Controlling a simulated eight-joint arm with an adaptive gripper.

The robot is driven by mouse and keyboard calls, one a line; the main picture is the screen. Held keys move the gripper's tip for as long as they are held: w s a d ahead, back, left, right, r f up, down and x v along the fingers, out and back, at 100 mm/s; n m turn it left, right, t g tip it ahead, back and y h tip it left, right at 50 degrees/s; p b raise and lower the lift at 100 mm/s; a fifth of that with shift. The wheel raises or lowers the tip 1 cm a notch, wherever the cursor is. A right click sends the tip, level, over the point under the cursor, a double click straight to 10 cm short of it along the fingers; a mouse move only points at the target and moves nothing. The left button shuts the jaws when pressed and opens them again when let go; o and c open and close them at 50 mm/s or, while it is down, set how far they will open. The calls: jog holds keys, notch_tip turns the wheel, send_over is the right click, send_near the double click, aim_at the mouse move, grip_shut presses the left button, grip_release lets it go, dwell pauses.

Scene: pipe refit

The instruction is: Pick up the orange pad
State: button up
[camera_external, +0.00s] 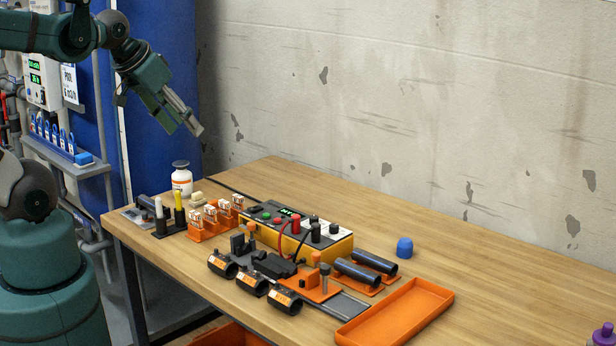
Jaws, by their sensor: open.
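My gripper (194,128) is raised at the upper left, above the back left of the wooden table, and its jaws are open. It is apart from everything on the table, and nothing shows between its fingers. I cannot tell for sure which thing is the orange pad. Orange flat pieces lie under the black pipes (367,268) right of centre. An orange plate (318,291) sits left of them, under a clamp-like fixture. A shallow orange tray (446,294) with a raised rim lies at the front right and looks empty.
A yellow meter box (340,247) with leads stands mid-table. Orange holders (195,230), a white bottle (181,180) and black pipe clamps (285,300) stand at the left and front. A blue cap (404,247) sits at the right. The table's back right is clear.

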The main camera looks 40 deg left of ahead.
jog(key=m+g, duration=0.7)
jog(key=m, duration=1.1)
send_over(212, 201)
jog(key=f, duration=2.3)
jog(key=shift+d+f, duration=0.15)
jog(key=shift+d, duration=0.1)
jog(key=shift+a+f, duration=0.15)
jog(key=shift+f, duration=0.3)
jog(key=shift+f, duration=1.3)
